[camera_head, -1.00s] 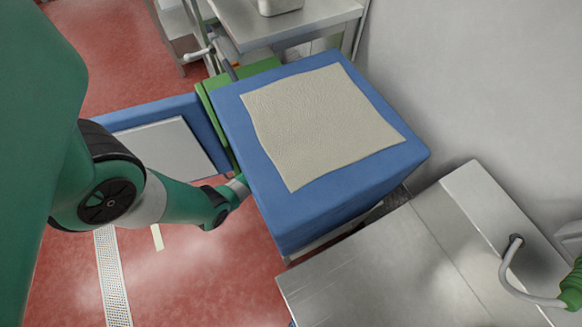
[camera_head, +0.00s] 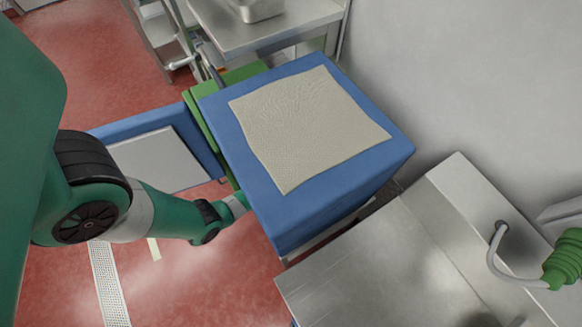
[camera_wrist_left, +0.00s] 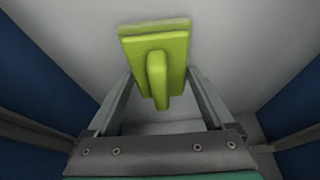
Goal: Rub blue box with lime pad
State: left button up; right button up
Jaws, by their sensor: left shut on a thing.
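A blue box (camera_head: 330,205) stands in the middle of the head view, with a beige textured cloth lying flat on its top. My left arm reaches to the box's left side, and its gripper is hidden there in the head view. In the left wrist view, my left gripper (camera_wrist_left: 157,80) is shut on the lime pad (camera_wrist_left: 152,42), a flat yellow-green block with a raised grip. The pad faces a pale grey surface with blue at both sides. Contact between pad and surface cannot be told. My right gripper is not in view.
A blue-edged panel with a grey face (camera_head: 160,155) stands left of the box. A steel table (camera_head: 265,30) is behind it. A steel counter (camera_head: 385,265) with a hose and green ridged grip (camera_head: 562,258) is at the right. Red floor is open at the lower left.

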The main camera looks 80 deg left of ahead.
pick_arm(q)
jog(key=shift+w+d, duration=0.1)
jog(key=shift+d, duration=0.4)
jog(key=shift+s+d+p, duration=0.2)
jog(key=shift+s+p, duration=0.2)
jog(key=shift+s, duration=0.35)
jog(key=shift+s+d+f, duration=0.1)
jog(key=shift+s, duration=0.3)
jog(key=shift+s+a, duration=0.15)
jog(key=shift+a, duration=0.3)
jog(key=shift+s+a+r+b, duration=0.15)
jog(key=shift+s+a, duration=0.15)
jog(key=shift+a, duration=0.7)
jog(key=shift+s+a+b, duration=0.2)
jog(key=shift+s+a, duration=0.1)
jog(key=shift+a, duration=0.7)
jog(key=shift+s+a+r+b, duration=0.15)
jog(key=shift+s+a, duration=0.15)
jog(key=shift+a, duration=0.7)
